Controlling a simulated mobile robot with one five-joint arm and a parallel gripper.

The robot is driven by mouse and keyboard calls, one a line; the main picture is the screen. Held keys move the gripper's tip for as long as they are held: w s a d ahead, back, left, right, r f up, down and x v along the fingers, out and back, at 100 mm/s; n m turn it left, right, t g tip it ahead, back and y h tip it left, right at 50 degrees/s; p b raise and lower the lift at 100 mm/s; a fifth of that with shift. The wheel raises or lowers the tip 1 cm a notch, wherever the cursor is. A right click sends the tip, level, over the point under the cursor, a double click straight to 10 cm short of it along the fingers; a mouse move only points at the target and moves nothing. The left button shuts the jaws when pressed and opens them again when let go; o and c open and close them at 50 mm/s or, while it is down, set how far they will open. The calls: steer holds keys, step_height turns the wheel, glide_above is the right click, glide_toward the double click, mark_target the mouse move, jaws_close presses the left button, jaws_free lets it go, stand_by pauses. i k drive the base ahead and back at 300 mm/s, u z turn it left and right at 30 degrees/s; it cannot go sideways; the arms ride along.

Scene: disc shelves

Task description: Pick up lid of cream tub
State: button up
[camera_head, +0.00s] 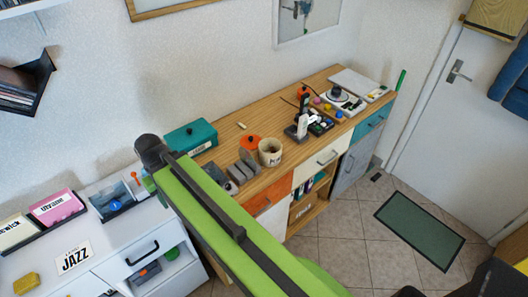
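The cream tub (270,153) stands on the wooden top of the long sideboard, near its front edge, with dark lettering on its side. Its top looks open, with a brownish inside, though it is small in view. An orange round piece with a knob (250,142) lies just behind and left of the tub; it looks like a lid, but I cannot tell whether it belongs to the tub. My green arm crosses the foreground up to a dark joint left of the sideboard. My gripper is not visible.
Small devices and a turntable (340,98) crowd the right. A white cabinet (110,230) with record bins stands at left. Tiled floor (335,250) is open in front, with a green mat (420,232).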

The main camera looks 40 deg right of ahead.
mark_target(249, 141)
steer(key=z, duration=1.3)
